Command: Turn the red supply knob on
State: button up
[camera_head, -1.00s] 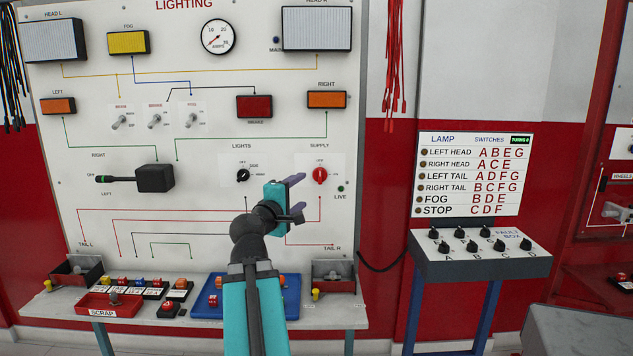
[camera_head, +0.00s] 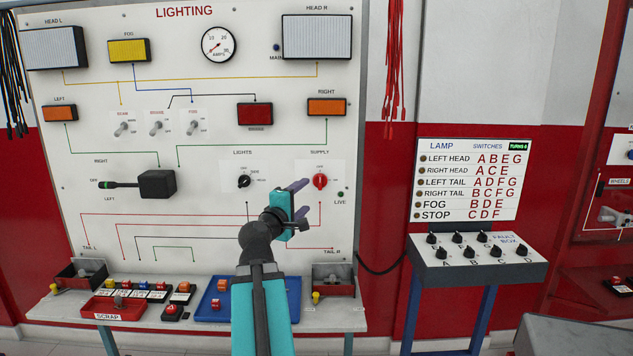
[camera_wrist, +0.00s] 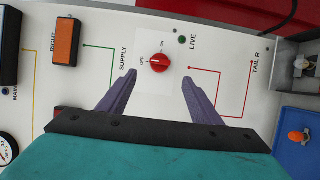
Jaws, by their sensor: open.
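The red supply knob (camera_head: 320,181) sits on the white lighting board, below the SUPPLY label. In the wrist view the knob (camera_wrist: 160,63) shows ahead of and between my two purple fingers, with OFF and ON marks beside it; its white pointer mark is on the OFF side. My gripper (camera_head: 302,205) is open and empty, just below and left of the knob in the head view. In the wrist view the fingers of my gripper (camera_wrist: 158,82) stand apart and do not appear to touch the knob. The LIVE lamp (camera_head: 340,194) looks dark green.
The black lights knob (camera_head: 244,181) is to the left on the same board. A blue tray (camera_head: 210,306) and small red bins stand on the bench below. A fault box (camera_head: 478,250) is to the right. The board around the supply knob is flat and clear.

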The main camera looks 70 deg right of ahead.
aim_at(319, 184)
jog(key=shift+s+d+p, duration=0.15)
jog(key=shift+d+p, duration=0.7)
jog(key=shift+d, duration=4.9)
jog(key=shift+c, duration=0.3)
jog(key=c, duration=1)
jog(key=shift+a, duration=0.1)
